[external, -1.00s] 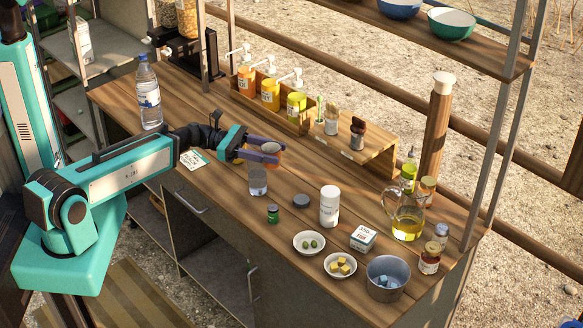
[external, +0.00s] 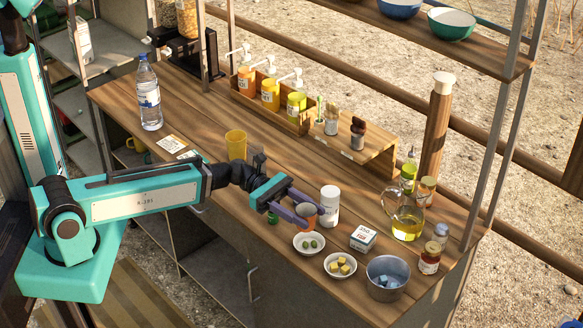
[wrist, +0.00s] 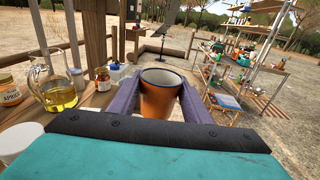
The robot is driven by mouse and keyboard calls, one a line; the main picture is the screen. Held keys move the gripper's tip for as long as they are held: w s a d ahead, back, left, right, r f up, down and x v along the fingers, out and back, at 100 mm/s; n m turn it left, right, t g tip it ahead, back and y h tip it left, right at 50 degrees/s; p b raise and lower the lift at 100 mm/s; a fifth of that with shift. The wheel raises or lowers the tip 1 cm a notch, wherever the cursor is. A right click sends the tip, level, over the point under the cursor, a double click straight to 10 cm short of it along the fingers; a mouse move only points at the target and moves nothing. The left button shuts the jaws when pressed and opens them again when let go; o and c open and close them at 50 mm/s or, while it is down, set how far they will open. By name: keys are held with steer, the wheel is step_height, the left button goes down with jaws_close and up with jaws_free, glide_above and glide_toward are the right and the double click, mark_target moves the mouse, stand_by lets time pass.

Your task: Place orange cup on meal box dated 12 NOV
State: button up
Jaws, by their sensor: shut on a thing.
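My gripper (external: 305,211) is shut on the orange cup (wrist: 161,100), with a purple finger on each side of it. In the wrist view the cup is upright, with a dark blue rim and an open, empty-looking inside. A small white box with dark print (external: 363,238) stands on the counter to the right of the gripper. Its print is too small to read, so I cannot tell if it is dated 12 NOV.
The white bottle (external: 329,206) stands close to my gripper. A yellow cup (external: 236,145) stands behind my arm.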

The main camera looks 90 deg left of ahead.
steer(key=w+d+f+m+g+h+b, duration=0.2)
steer(key=d+g+h, duration=0.1)
steer(key=d, duration=1.1)
steer(key=n+t+y+b, duration=0.75)
steer(key=n+y, duration=0.35)
steer(key=y, duration=0.5)
glide_above(364, 234)
steer(key=shift+a+f+g, duration=0.1)
steer(key=shift+f+g, duration=0.05)
steer(key=shift+g, duration=0.2)
steer(key=shift+h, duration=0.4)
steer(key=shift+f+b, duration=0.8)
steer(key=shift+f, duration=1.2)
steer(key=shift+f+b, duration=0.7)
steer(key=shift+f, duration=1.3)
steer(key=shift+f, duration=0.15)
